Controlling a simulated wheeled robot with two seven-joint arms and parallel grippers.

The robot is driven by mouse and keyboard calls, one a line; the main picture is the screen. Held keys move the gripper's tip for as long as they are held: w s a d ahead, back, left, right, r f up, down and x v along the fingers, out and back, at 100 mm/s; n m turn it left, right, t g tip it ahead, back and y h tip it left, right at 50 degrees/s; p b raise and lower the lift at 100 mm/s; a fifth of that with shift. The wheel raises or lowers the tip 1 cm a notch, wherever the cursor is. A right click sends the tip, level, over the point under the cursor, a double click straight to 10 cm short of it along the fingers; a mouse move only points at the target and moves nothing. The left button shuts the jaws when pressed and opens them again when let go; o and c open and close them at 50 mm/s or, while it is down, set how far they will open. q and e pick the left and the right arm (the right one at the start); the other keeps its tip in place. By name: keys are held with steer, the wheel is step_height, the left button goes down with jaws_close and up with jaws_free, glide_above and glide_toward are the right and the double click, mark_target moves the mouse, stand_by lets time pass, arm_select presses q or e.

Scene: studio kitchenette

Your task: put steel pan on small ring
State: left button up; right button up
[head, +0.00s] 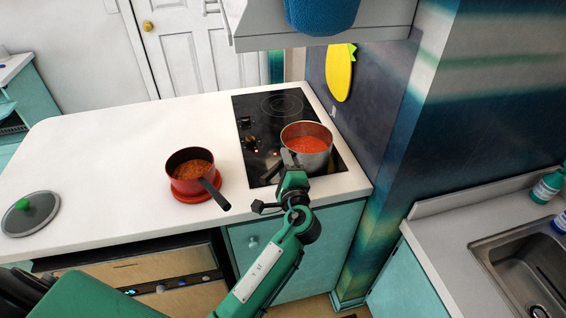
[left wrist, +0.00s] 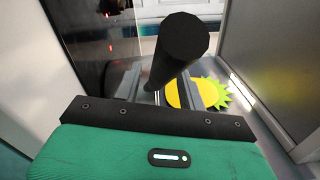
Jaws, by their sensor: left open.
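The steel pan (head: 308,146) with red-orange food in it stands upright on the near part of the black cooktop (head: 246,152). A ring (head: 282,105) on the far part of the cooktop is bare. My left gripper (head: 291,180) is at the near side of the pan, by its dark handle. In the left wrist view the black handle (left wrist: 178,52) rises close in front of my open left gripper (left wrist: 155,90), in line with the gap between its fingers. I cannot tell whether they touch. My right gripper is not in view.
A red pan (head: 190,160) with food stands on a red trivet (head: 199,194) on the white counter (head: 110,150). A lid with a green knob (head: 30,214) lies at the left. A blue item (head: 322,12) is above the cooktop. A sink (head: 530,265) is at the right.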

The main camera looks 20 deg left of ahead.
arm_select(q)
steer(key=b+v, duration=0.2)
steer(key=v, duration=0.9)
steer(key=shift+s+d+b, duration=0.15)
steer(key=shift+s+b, duration=0.1)
steer(key=shift+b, duration=0.1)
